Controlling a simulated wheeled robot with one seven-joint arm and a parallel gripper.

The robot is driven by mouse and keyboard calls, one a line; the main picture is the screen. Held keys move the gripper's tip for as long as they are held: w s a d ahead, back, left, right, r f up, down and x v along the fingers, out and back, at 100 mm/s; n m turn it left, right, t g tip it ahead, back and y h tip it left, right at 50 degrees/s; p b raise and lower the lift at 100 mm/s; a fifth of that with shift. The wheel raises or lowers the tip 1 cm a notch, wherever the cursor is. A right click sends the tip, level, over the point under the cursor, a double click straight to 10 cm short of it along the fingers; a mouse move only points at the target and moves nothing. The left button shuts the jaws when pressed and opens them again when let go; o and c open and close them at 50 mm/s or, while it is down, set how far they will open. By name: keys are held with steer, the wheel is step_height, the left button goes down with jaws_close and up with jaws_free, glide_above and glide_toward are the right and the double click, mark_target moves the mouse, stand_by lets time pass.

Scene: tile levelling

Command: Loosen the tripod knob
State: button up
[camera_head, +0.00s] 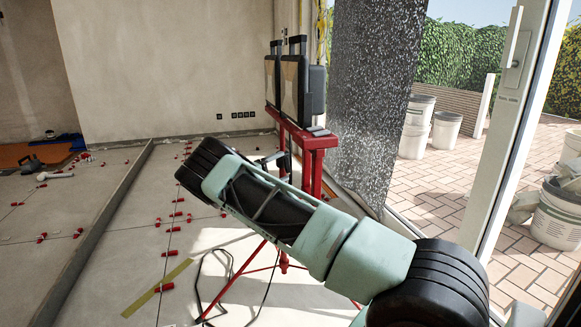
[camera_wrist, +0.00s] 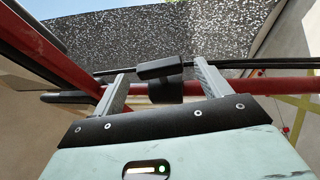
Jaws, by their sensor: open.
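The red tripod stand (camera_head: 305,140) stands in the middle of the head view and carries two black work lights (camera_head: 293,88). In the wrist view, the black tripod knob (camera_wrist: 160,67) has a T-shaped handle on a thick round stem, beside the red tube (camera_wrist: 270,86). My gripper (camera_wrist: 161,71) is open, with one grey finger on each side of the knob. In the head view my own arm hides much of the tripod, and my gripper is not clearly seen there.
A black cable (camera_wrist: 245,64) runs past the knob. A speckled dark panel (camera_head: 372,90) stands close behind the tripod. Red tile clips (camera_head: 172,229) dot the floor at left. A glass door frame (camera_head: 505,130) and white buckets (camera_head: 447,130) are at right.

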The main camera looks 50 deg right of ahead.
mark_target(285, 166)
steer(key=shift+b+x, duration=0.4)
steer(key=shift+x, duration=2.2)
